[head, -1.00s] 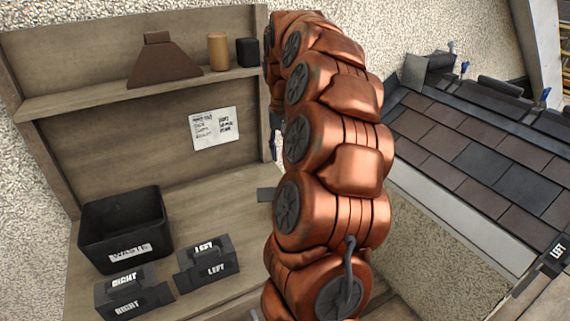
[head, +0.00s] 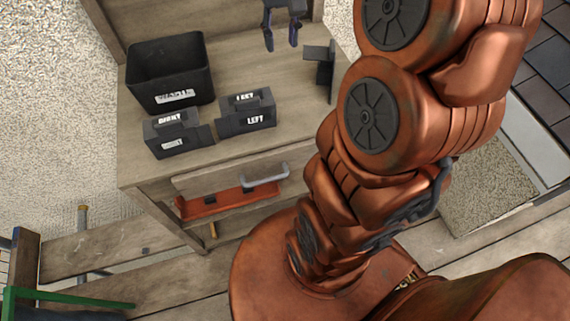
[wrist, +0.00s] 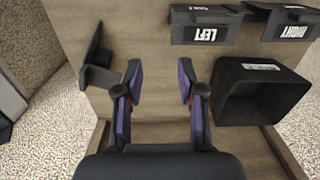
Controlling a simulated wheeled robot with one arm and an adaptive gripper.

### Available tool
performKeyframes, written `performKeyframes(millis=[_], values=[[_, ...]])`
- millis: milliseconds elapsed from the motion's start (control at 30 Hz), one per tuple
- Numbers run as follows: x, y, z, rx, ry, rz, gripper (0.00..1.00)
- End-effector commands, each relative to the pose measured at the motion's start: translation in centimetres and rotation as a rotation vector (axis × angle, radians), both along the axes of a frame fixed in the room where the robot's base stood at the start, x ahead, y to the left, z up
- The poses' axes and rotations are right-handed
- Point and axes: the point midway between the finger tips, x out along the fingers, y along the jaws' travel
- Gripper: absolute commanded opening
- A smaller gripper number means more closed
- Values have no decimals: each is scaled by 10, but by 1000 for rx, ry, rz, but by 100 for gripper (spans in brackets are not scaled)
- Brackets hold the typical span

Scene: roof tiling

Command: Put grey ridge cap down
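A dark grey angled piece that looks like the grey ridge cap (head: 321,66) is on the bench near its right edge. In the wrist view the same piece (wrist: 98,68) is left of my gripper (wrist: 160,78), close to the left finger but apart from it. My gripper also shows at the top of the head view (head: 282,42), to the left of the piece. Its two fingers are spread, with only bare bench between them. It is open and empty, pointing down at the bench.
On the bench (head: 228,150) are a black waste bin (head: 168,85), a block labelled RIGHT (head: 172,135) and a block labelled LEFT (head: 246,113). Roof tiles (head: 548,60) lie at right. The bench's middle is clear.

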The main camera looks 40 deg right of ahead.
Motion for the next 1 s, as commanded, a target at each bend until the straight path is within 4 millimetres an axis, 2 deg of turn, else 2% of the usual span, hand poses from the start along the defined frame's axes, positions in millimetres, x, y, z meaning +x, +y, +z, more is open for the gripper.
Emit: performKeyframes(millis=[33,200,400,500,600,700,800,1000], values=[[-13,21,-4,-1,12,44,39],[-58,76,-22,1,39,164,39],[-122,121,-51,2,78,262,39],[-153,135,-67,4,97,294,39],[-179,141,-80,4,111,312,39],[-195,145,-89,7,120,321,39],[-203,146,-94,8,123,326,39],[-205,147,-95,8,124,326,39]])
